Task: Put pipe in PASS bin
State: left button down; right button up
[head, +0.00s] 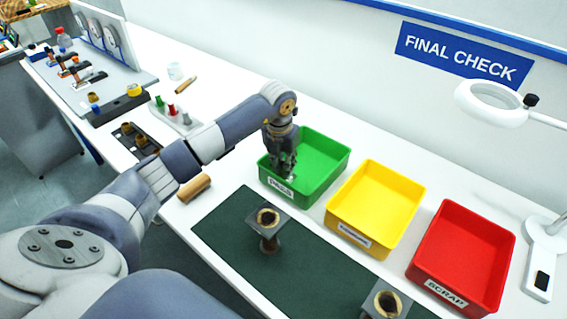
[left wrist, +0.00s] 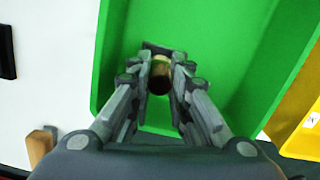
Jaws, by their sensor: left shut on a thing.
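The green bin (head: 322,160) stands on the white bench at the left of a row of three bins, and its front label seems to read PASS. My left gripper (head: 287,173) points down over the front left part of this bin. In the left wrist view its fingers are shut on a brass-coloured pipe (left wrist: 160,76), seen nearly end-on with a dark lower end. The green bin (left wrist: 235,45) lies behind it. I cannot tell whether the pipe touches the bin. In the head view the pipe is hidden. My right gripper is out of view.
A yellow bin (head: 376,195) and a red SCRAP bin (head: 463,247) stand to the right. Two flanged parts (head: 268,243) (head: 384,304) stand on the dark green mat (head: 229,229). A brown cylinder (head: 195,187) lies near the bench's front edge. A lamp (head: 492,103) stands far right.

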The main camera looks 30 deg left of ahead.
pick_arm(q)
jog(key=c, duration=1.8)
grip_release()
jog(key=shift+f, duration=0.1)
jog(key=o, duration=0.3)
jog(key=shift+r, duration=0.4)
jog(key=r+b, duration=0.1)
jog(key=r, duration=0.2)
jog(key=s+r, duration=0.1)
jog(key=r, duration=0.3)
jog(key=r+b, duration=0.1)
jog(key=r, duration=0.3)
jog(key=shift+s+d+r+b, duration=0.1)
jog(key=shift+s+r+b, duration=0.15)
jog(key=shift+b, duration=0.05)
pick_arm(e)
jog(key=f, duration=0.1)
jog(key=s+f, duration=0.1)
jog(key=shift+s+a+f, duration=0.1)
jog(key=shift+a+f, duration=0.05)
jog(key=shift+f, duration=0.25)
